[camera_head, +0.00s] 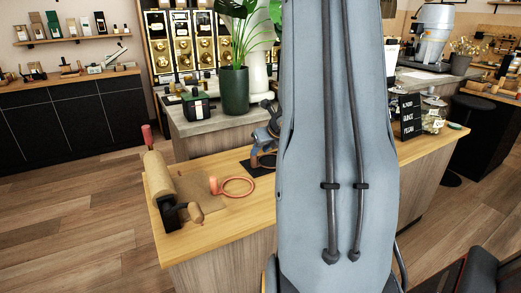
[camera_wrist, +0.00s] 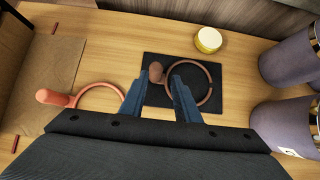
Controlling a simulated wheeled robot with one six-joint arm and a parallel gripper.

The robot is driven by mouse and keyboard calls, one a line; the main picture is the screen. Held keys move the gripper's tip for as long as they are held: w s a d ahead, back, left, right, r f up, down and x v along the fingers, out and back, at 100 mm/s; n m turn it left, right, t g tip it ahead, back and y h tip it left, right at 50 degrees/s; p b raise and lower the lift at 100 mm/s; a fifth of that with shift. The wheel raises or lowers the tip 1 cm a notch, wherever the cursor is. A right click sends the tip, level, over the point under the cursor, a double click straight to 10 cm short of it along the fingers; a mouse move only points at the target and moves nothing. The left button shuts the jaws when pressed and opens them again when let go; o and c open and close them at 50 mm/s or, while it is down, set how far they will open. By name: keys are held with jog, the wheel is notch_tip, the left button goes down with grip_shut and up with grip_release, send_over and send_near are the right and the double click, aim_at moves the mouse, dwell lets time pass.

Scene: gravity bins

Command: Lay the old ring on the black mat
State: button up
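A black mat (camera_wrist: 222,61) lies on the wooden counter in the wrist view, and partly shows behind my arm in the head view (camera_head: 248,163). A dark brown ring (camera_wrist: 210,80) with a round knob (camera_wrist: 156,72) is on the mat. A salmon-pink ring (camera_wrist: 100,85) with a rounded handle lies left of the mat, and also shows in the head view (camera_head: 238,187). My gripper (camera_wrist: 156,83) is over the mat with its blue fingers apart. The brown knob shows in the gap between the fingertips; contact cannot be told. The right finger hides part of the brown ring.
A yellow-lidded jar (camera_wrist: 209,40) stands behind the mat. Two grey-purple canisters (camera_wrist: 288,62) (camera_wrist: 286,127) stand at the right. Brown paper (camera_wrist: 40,75) from a roll (camera_head: 158,176) covers the counter's left end. My arm hides the counter's middle in the head view.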

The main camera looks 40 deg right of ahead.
jog(key=shift+s+r, duration=0.35)
jog(key=o, duration=0.6)
jog(key=shift+c, duration=0.2)
jog(key=p+v, duration=0.2)
jog(key=v, duration=0.5)
jog(key=shift+s+r, duration=0.2)
jog(key=shift+r, duration=0.1)
